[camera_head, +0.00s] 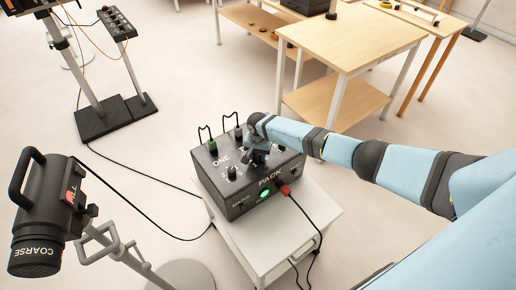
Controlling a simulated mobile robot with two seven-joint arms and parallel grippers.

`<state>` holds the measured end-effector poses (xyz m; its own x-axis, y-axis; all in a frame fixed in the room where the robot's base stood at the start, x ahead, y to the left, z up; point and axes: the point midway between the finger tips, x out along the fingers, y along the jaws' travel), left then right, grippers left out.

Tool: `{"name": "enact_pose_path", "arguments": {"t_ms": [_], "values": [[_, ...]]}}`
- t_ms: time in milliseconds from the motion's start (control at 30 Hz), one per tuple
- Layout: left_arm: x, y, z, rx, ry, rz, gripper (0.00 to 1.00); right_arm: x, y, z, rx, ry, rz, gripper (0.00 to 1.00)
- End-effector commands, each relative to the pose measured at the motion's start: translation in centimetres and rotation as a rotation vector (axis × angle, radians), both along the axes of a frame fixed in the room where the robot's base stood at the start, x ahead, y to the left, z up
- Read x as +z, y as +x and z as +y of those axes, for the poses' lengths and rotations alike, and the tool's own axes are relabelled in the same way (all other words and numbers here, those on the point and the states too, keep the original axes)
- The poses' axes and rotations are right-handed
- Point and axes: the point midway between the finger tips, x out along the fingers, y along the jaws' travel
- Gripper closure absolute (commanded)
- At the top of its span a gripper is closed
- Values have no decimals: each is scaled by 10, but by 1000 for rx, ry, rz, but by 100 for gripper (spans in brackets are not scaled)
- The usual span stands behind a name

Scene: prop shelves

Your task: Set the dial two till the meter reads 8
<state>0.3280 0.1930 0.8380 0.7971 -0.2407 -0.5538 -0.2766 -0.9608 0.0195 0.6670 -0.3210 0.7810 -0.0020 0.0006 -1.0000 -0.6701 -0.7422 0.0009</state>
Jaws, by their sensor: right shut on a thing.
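A dark box marked PACK (228,197) stands on a small white cabinet. Its top carries the label ONE and a small knob (231,173) near the left. A second label, starting with T, is partly covered by my right arm. My right gripper (258,157) reaches down onto the right part of the top, shut on dial two, which its fingers and wrist hide. A green lit spot (264,194) shows on the front edge. I cannot make out a meter reading. My left gripper is not in view.
The white cabinet (268,240) has cables hanging at its right. A black lamp head marked COARSE (40,215) stands on a stand at left. A control panel on a stand (116,24) is behind. A wooden table (345,38) stands beyond the box. Cables cross the floor.

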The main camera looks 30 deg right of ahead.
Motion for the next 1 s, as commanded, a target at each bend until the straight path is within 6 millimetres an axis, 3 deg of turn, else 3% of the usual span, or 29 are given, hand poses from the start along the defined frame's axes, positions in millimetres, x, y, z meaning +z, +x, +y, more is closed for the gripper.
{"name": "enact_pose_path", "arguments": {"t_ms": [1000], "values": [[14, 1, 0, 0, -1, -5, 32, -1, 0, -1, 966, 3, -1, 91]]}}
